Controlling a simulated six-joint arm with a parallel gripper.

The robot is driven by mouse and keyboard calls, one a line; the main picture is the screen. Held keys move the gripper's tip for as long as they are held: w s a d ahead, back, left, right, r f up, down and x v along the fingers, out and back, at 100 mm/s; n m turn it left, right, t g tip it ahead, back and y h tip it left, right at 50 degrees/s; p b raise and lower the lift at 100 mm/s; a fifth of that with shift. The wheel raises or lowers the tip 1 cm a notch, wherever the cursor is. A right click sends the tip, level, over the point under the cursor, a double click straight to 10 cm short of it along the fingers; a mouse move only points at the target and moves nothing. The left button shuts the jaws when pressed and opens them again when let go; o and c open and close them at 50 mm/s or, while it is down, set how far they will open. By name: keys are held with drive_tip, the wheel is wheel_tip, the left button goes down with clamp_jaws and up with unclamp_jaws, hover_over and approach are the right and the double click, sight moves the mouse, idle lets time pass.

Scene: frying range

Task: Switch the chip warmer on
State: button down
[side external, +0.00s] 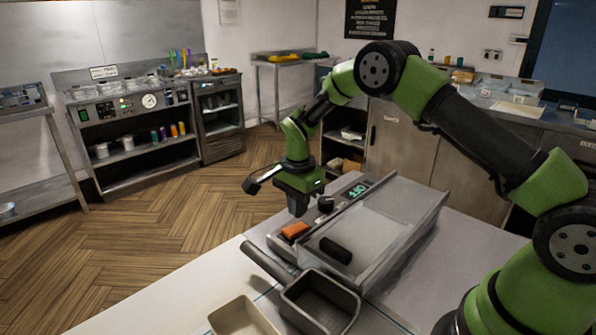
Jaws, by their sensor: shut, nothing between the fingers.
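The chip warmer (392,222) is a shallow metal tray with raised sides on the white counter. Along its left side runs a control strip with an orange switch (295,231), a black knob (325,204) and a small display (357,191) with lit green digits. My gripper (298,211) is shut and empty, pointing down just above the strip, close to the orange switch. I cannot tell whether the fingertips touch anything, or which way the switch is set.
A dark block (336,250) lies in the warmer's near end. A dark fry basket (322,302) with a handle (268,262) stands in front of it, beside a beige tray (243,319). The counter (150,318) is bare at the near left.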

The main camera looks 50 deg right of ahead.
sight(298, 227)
wheel_tip(298, 227, up, 11)
drive_tip(key=shift+f, duration=0.15)
drive_tip(key=shift+w, duration=0.1)
